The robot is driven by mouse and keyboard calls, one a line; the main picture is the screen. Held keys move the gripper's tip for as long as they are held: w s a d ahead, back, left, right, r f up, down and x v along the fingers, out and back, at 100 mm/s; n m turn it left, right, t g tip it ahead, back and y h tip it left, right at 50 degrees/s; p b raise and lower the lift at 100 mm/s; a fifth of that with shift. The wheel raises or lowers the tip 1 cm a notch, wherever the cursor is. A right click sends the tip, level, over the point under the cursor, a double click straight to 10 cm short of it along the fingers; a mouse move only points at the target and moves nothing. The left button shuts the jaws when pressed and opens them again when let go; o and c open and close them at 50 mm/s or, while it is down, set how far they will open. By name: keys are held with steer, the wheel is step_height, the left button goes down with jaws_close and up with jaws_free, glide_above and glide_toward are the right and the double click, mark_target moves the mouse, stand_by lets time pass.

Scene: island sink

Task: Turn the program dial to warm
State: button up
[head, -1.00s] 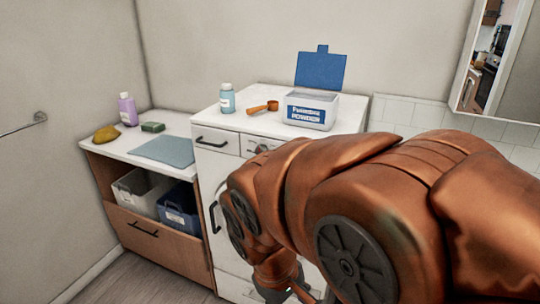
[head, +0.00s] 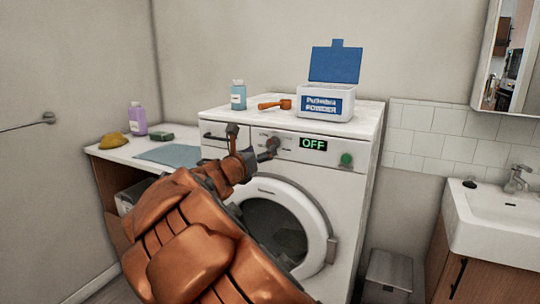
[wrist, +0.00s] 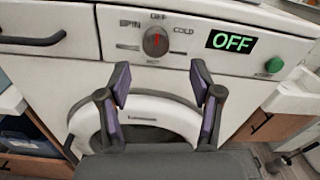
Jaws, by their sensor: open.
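The program dial (wrist: 155,42) is a round knob with a red pointer on the washing machine's front panel. Its pointer is upright, toward the OFF label. The display (wrist: 233,42) reads OFF in green, and also shows in the head view (head: 313,144). My gripper (wrist: 161,84) is open and empty, its fingers spread below the dial in the wrist view. In the head view my gripper (head: 252,141) is in front of the panel and partly covers the dial.
A green button (wrist: 274,65) sits right of the display, and a drawer handle (wrist: 32,40) lies left of the dial. The round door (head: 290,225) is below. A powder box (head: 326,103), orange scoop (head: 275,104) and blue bottle (head: 238,95) stand on top.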

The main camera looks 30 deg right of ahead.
mark_target(271, 144)
steer(key=shift+w+x, duration=0.15)
steer(key=shift+x, duration=1.8)
steer(key=shift+w+x, duration=0.15)
steer(key=shift+x, duration=1.85)
steer(key=shift+a, duration=0.15)
steer(key=c, duration=1.1)
steer(key=shift+c, duration=0.2)
steer(key=shift+f, duration=0.1)
